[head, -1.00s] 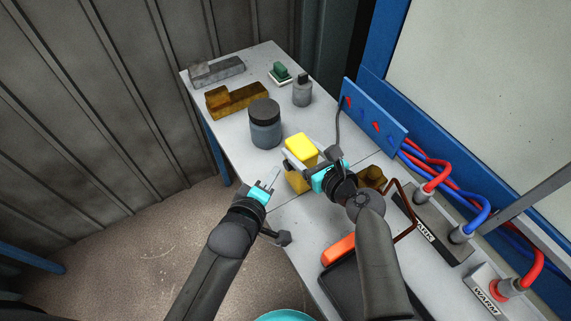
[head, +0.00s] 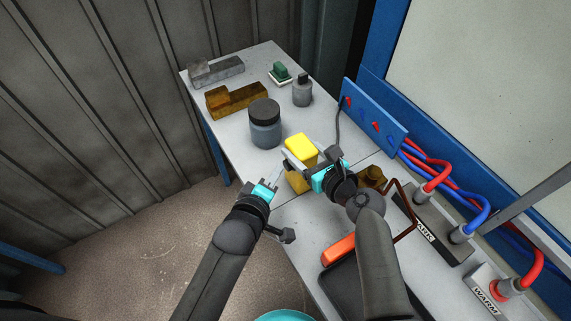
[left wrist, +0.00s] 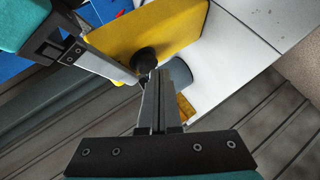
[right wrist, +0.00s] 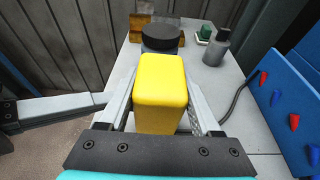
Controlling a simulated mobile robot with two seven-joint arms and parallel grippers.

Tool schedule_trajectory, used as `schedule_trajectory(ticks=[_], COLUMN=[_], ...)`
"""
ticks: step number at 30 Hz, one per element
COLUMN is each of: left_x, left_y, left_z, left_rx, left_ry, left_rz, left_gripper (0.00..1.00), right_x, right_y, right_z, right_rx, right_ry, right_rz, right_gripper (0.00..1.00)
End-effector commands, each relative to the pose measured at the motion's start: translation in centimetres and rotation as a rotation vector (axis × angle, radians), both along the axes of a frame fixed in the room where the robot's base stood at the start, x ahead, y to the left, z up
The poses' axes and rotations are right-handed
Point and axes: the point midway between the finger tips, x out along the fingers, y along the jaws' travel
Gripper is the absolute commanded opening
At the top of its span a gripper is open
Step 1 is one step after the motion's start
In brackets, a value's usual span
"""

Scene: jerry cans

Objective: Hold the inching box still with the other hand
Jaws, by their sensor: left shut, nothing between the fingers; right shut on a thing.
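The yellow box (head: 300,148) stands on the grey bench; I take it as the inching box. My right gripper (head: 296,162) is shut on it, with one finger along each side in the right wrist view, where the box (right wrist: 160,95) fills the middle. My left gripper (head: 280,166) is shut and empty, just left of the box. In the left wrist view its closed fingertips (left wrist: 158,75) point at the yellow face (left wrist: 165,30), close to a black knob (left wrist: 143,60) on it. Whether they touch the box, I cannot tell.
A dark-lidded grey jar (head: 265,125) stands just behind the box. Rusty (head: 238,101) and grey (head: 216,71) blocks, a green-handled item (head: 280,73) and a small grey bottle (head: 302,90) sit farther back. A blue panel (head: 375,118) and cables line the right.

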Motion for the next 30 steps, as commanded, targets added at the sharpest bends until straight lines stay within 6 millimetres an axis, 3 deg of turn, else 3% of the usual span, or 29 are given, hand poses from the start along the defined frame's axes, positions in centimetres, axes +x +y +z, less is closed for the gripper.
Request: schedule_trajectory(ticks=[1,30], left_x=[0.00,0.58], left_y=[0.02,-0.72], left_z=[-0.03,0.00], left_rx=[0.000,0.000], left_ry=[0.000,-0.001], left_rz=[0.000,0.001], left_gripper=[0.00,0.00], right_x=[-0.32,-0.31], right_y=[-0.06,-0.04], right_z=[-0.63,-0.64], right_rx=[-0.007,-0.007], right_ry=[0.013,0.013], right_rz=[0.004,0.004], right_gripper=[0.00,0.00])
